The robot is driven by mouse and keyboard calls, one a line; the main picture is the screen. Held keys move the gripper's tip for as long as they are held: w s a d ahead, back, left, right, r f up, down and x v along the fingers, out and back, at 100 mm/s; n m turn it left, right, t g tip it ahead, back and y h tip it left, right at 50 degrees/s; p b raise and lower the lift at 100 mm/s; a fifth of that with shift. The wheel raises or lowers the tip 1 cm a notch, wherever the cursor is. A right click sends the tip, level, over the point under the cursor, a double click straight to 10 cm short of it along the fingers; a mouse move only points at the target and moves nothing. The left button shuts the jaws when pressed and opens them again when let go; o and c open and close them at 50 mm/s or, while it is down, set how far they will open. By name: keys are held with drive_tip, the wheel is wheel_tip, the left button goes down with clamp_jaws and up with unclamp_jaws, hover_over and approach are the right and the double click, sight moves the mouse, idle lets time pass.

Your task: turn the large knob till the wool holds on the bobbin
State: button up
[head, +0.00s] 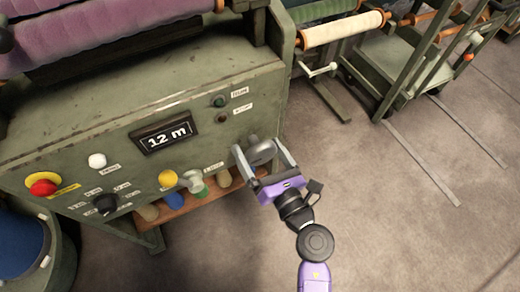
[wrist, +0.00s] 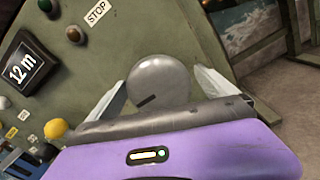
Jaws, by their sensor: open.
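The large grey round knob (head: 262,152) sits on the right part of the green machine panel. In the wrist view the knob (wrist: 160,82) fills the middle, with a dark slanted mark at its lower edge. My gripper (head: 259,146) is open, with one finger on each side of the knob. Several coloured bobbins (head: 175,200) stand on a wooden shelf below the panel. I cannot tell which bobbin the wool belongs to.
The panel carries a "12 m" display (head: 165,135), a red button (head: 43,187), a yellow knob (head: 167,179), a black knob (head: 105,203) and a white button (head: 97,160). A purple roll (head: 110,35) lies above. Open floor (head: 400,230) is at the right.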

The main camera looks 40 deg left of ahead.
drive_tip(key=shift+a, duration=0.1)
drive_tip(key=c, duration=1.4)
drive_tip(key=shift+r+m+p, duration=0.1)
drive_tip(key=shift+m+p, duration=0.2)
drive_tip(key=shift+p, duration=0.1)
